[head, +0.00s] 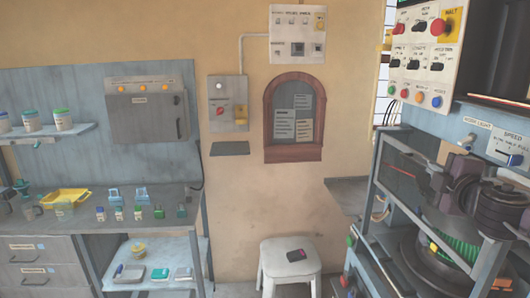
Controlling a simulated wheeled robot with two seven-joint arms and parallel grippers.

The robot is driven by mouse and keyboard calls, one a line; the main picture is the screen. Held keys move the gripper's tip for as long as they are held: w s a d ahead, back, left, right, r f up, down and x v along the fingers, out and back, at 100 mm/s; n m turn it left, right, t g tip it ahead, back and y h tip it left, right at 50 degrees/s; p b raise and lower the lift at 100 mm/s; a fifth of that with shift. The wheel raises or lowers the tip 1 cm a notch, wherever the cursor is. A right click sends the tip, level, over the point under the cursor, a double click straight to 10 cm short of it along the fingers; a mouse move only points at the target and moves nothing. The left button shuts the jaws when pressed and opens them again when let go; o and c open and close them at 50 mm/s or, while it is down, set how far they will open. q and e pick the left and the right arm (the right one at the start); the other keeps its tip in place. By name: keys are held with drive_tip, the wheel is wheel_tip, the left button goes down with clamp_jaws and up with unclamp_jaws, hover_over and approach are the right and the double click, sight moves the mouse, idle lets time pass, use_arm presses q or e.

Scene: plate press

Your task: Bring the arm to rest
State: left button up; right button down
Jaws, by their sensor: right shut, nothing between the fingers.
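My right gripper (438,182) is at the right of the head view, in front of the machine (405,225) with its dark metal frame. It is shut and empty. It is small and dark against the machine, so its fingertips are hard to make out. A green ribbed part (455,249) shows below it, above a round dark base. I cannot tell whether the gripper touches the machine. My left gripper is not in view.
A workbench (140,193) with small bottles and a yellow tray (65,197) is at left. A control panel (425,55) hangs at upper right.

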drive_tip(key=s+a+f+m+g, duration=0.25)
drive_tip(key=a+f, duration=0.25)
drive_tip(key=f, duration=0.3)
drive_tip(key=s+a+f+m+g, duration=0.1)
drive_tip(key=s+a+f+m, duration=0.15)
drive_tip(key=a+f, duration=0.45)
drive_tip(key=s+a+f+m+g, duration=0.15)
drive_tip(key=s+f, duration=0.25)
drive_tip(key=f, duration=0.6)
drive_tip(key=s+a+f+m+g+y, duration=0.1)
drive_tip(key=s+a+f+m+g, duration=0.2)
drive_tip(key=s, duration=0.4)
drive_tip(key=s+a+f+m+g, duration=0.1)
drive_tip(key=s+f+m+g, duration=0.1)
drive_tip(key=s+f, duration=0.4)
drive_tip(key=s+a+f+m+g+y, duration=0.1)
drive_tip(key=s+a+f+m+g, duration=0.15)
drive_tip(key=s, duration=0.55)
wheel_tip(320, 180, down, 32)
drive_tip(key=s+g, duration=0.2)
drive_tip(key=s+d+f, duration=0.2)
drive_tip(key=s+f, duration=0.6)
drive_tip(key=s, duration=0.1)
drive_tip(key=s+d+f+n+g, duration=0.1)
drive_tip(key=s+d+f, duration=0.1)
drive_tip(key=s+f, duration=0.6)
drive_tip(key=shift+s+f, duration=0.4)
drive_tip(key=shift+s, duration=0.7)
